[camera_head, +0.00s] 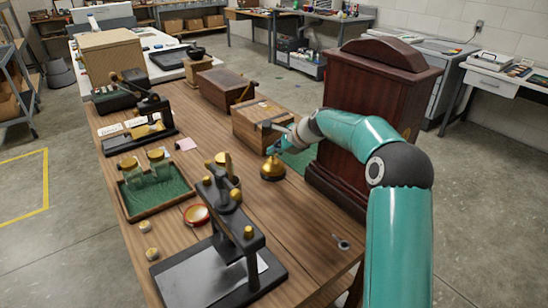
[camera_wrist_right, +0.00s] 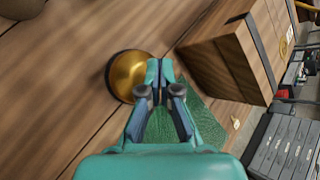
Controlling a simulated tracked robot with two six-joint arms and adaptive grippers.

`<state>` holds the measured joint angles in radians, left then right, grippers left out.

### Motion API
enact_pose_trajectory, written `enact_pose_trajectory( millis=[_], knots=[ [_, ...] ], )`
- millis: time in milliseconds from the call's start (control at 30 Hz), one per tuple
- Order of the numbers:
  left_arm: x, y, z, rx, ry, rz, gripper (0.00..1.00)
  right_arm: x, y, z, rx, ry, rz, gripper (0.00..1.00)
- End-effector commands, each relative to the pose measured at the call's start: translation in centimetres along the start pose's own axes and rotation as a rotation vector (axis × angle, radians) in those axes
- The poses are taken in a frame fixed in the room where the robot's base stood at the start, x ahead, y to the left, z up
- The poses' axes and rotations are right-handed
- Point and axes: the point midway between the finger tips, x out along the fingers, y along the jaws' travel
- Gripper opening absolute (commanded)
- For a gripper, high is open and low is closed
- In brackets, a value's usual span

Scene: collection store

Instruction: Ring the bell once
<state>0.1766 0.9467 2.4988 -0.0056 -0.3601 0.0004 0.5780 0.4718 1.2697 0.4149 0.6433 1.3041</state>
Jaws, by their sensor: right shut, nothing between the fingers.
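The bell (camera_head: 272,171) is a small brass dome on a dark base. It stands on the wooden table, near its right side, in front of a wooden box. In the right wrist view the bell (camera_wrist_right: 126,76) shows as a gold disc, partly covered by the fingers. My right gripper (camera_head: 273,151) is shut and empty, just above the bell. In the right wrist view its fingertips (camera_wrist_right: 160,70) overlap the bell's right edge; I cannot tell whether they touch it. My left gripper is out of view.
A wooden box (camera_head: 258,122) stands close behind the bell, with a green mat (camera_head: 299,160) to the right. A black press (camera_head: 236,232) and a green tray (camera_head: 180,205) are on the table's front left.

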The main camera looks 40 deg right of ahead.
Motion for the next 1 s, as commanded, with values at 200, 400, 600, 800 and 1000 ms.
enact_pose_trajectory(
  millis=[200, 400, 600, 800, 1000],
  knots=[
    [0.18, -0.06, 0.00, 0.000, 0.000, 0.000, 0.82, 0.23, 0.18, -0.20, 0.001, 0.000, 0.000, 0.00],
    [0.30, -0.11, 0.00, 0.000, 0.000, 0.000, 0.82, 0.40, 0.31, -0.34, 0.001, 0.001, 0.001, 0.00],
    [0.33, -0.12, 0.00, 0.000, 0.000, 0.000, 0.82, 0.46, 0.35, -0.40, 0.001, 0.001, 0.000, 0.00],
    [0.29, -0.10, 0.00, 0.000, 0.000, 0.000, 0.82, 0.42, 0.32, -0.38, 0.001, 0.001, 0.000, 0.00],
    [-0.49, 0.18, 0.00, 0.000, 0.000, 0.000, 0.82, -0.13, -0.08, 0.02, 0.001, 0.001, 0.000, 0.00]
  ],
)
